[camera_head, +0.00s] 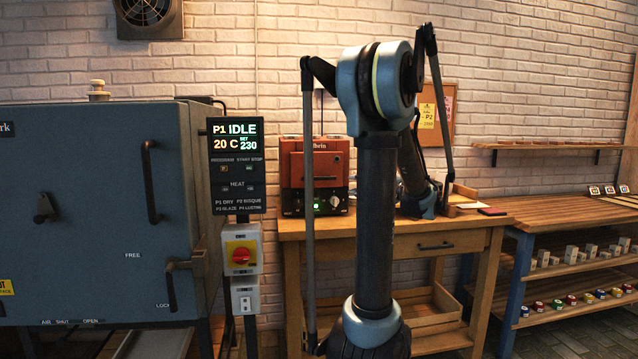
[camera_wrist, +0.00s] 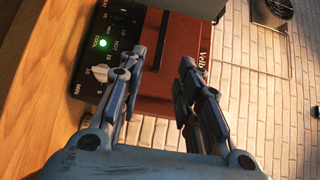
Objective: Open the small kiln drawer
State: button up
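The small kiln (camera_head: 292,165) is a red-brown box with a dark control panel along its bottom, standing on the wooden table. Part of its front is hidden behind my arm in the head view. In the wrist view the kiln (camera_wrist: 187,32) appears turned on its side, with a green light and a pale dial on its panel. My gripper (camera_wrist: 160,65) is open, its two fingers apart in front of the kiln's red front. Nothing shows held between them. A dark bar lies near the fingertips; I cannot tell if they touch it. In the head view the fingers are hidden.
The wooden table (camera_head: 470,222) has its own drawer (camera_head: 437,246) with a dark handle. A large blue-grey kiln (camera_head: 85,230) and its control display (camera_head: 236,165) stand left. Shelves (camera_head: 575,275) with small blocks and coloured pots stand right.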

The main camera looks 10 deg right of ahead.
aim_at(321, 179)
jog(key=x, duration=1.7)
jog(key=shift+w+a+f, duration=0.1)
jog(key=shift+w, duration=0.1)
grip_shut()
